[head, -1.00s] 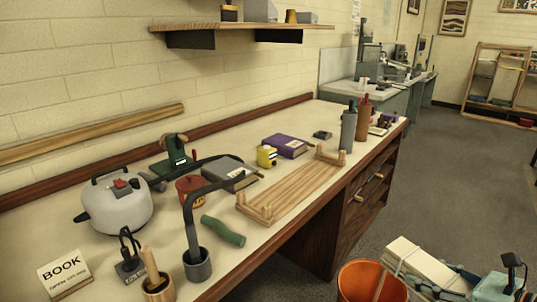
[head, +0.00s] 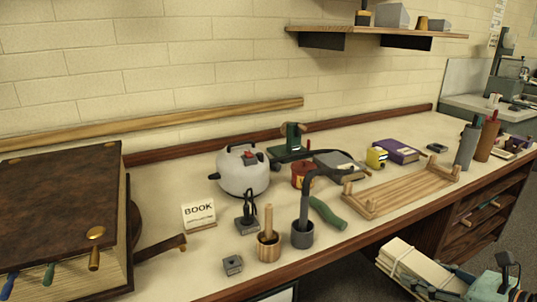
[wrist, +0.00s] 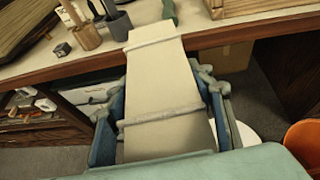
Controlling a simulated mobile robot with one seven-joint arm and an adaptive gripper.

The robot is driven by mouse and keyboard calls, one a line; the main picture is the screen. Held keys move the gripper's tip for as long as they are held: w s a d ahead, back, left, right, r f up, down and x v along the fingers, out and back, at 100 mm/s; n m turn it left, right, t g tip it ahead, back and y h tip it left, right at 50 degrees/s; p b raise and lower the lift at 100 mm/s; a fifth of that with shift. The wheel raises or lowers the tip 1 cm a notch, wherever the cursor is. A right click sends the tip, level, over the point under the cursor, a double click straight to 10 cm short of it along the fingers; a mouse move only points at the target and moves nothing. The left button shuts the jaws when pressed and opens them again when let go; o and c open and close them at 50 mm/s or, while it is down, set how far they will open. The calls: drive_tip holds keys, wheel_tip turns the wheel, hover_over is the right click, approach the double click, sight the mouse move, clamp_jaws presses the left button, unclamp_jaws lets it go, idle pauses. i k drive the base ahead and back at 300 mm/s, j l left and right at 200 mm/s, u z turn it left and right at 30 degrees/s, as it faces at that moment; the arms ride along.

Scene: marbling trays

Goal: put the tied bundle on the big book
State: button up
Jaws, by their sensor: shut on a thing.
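The tied bundle (head: 410,266) is a cream stack with pale ties, at the lower right of the head view. My gripper (head: 462,285) is shut on it and holds it in front of the bench, over the floor. In the wrist view the bundle (wrist: 155,85) lies between the blue fingers of my gripper (wrist: 160,118), its far end overlapping the bench edge in the picture. The big book (head: 60,210) is a large, thick, dark brown volume lying at the left end of the bench, well left of my gripper. Its right and near parts show; its left side is cut off.
A "BOOK" sign (head: 199,215) stands right of the big book. A small grey block (head: 232,265), wooden pot (head: 268,248) and grey pot (head: 302,234) are near the front edge. A wooden rack (head: 410,190) lies farther right. An orange bucket (wrist: 302,145) stands below right.

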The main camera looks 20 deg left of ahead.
sight(45, 202)
drive_tip(key=u, duration=1.05)
drive_tip(key=i+j+u, duration=0.1)
drive_tip(key=j, duration=0.5)
